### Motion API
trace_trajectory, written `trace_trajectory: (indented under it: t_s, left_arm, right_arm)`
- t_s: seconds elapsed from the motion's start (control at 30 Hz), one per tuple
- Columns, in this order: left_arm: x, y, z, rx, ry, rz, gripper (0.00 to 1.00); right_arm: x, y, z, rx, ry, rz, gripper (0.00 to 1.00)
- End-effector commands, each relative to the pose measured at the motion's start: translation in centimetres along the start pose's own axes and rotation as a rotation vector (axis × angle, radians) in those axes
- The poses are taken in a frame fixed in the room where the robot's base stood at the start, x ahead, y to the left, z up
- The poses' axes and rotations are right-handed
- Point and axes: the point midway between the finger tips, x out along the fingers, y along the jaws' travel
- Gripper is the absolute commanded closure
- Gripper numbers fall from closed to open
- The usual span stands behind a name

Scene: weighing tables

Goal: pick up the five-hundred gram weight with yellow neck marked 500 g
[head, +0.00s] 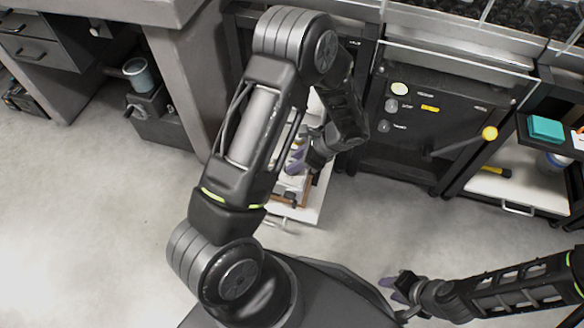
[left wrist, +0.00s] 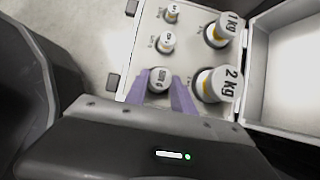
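The 500 g weight (left wrist: 160,78) stands in the weight case (left wrist: 118,94), its cap facing up in the left wrist view. The marking on the cap is blurred, and the yellow neck is hard to make out. My left gripper has purple fingers (left wrist: 161,88), one on each side of this weight. They look open around it; whether they touch it is not clear. In the head view my left gripper (head: 297,158) is over the case area, and my arm hides most of it. My right gripper (head: 394,289) is empty and open at the lower right.
A 1 kg weight (left wrist: 219,30) and a 2 kg weight (left wrist: 217,85) stand right of the fingers. Two smaller weights (left wrist: 168,41) (left wrist: 172,12) stand beyond. The open case lid (left wrist: 285,60) lies right. A black cabinet (head: 400,150) and a side table (head: 500,190) stand right in the head view.

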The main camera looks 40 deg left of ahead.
Motion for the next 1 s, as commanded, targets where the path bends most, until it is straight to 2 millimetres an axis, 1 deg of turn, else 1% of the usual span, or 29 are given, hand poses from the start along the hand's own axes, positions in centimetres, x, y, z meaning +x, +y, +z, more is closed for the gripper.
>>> trace_trajectory:
  t_s: [0.03, 0.3, 0.33, 1.0]
  left_arm:
    - [0.00, 0.00, 0.00, 0.000, 0.000, 0.000, 0.77]
    - [0.00, 0.00, 0.00, 0.000, 0.000, 0.000, 0.99]
    - [0.00, 0.00, 0.00, 0.000, 0.000, 0.000, 1.00]
    - [0.00, 0.00, -0.01, 0.000, 0.000, 0.000, 1.00]
  right_arm:
    - [0.00, 0.00, 0.01, 0.000, 0.000, 0.000, 0.64]
    - [0.00, 0.00, 0.00, 0.000, 0.000, 0.000, 0.64]
    - [0.00, 0.00, 0.00, 0.000, 0.000, 0.000, 0.64]
    - [0.00, 0.00, 0.00, 0.000, 0.000, 0.000, 0.64]
